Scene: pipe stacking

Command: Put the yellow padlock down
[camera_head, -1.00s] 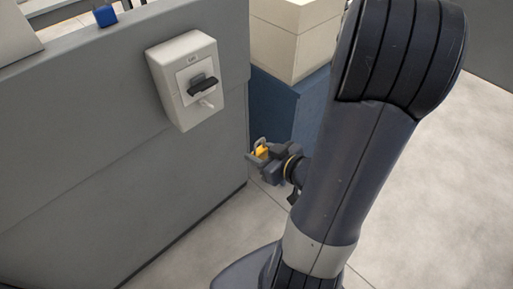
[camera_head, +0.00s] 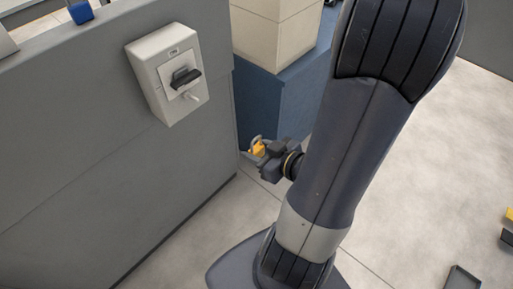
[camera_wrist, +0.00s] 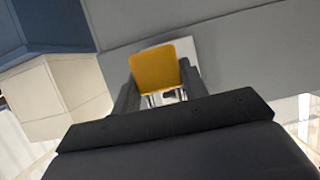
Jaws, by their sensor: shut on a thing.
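The yellow padlock (camera_head: 257,150) is held at the tip of my gripper (camera_head: 256,154) in the head view, with its grey shackle showing above the yellow body. In the wrist view the yellow body (camera_wrist: 160,68) stands between the two dark fingers of my gripper (camera_wrist: 160,86), which are shut on it. The padlock is in the air near the right end of the grey wall. Part of the padlock is hidden by the fingers.
A light grey switch box (camera_head: 150,78) with a dark handle is on the grey wall (camera_head: 60,150). A blue cabinet (camera_head: 285,95) carrying a beige box (camera_head: 270,35) stands behind my gripper. A blue object (camera_head: 80,12) sits on the wall's top. Open floor (camera_head: 420,180) lies to the right.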

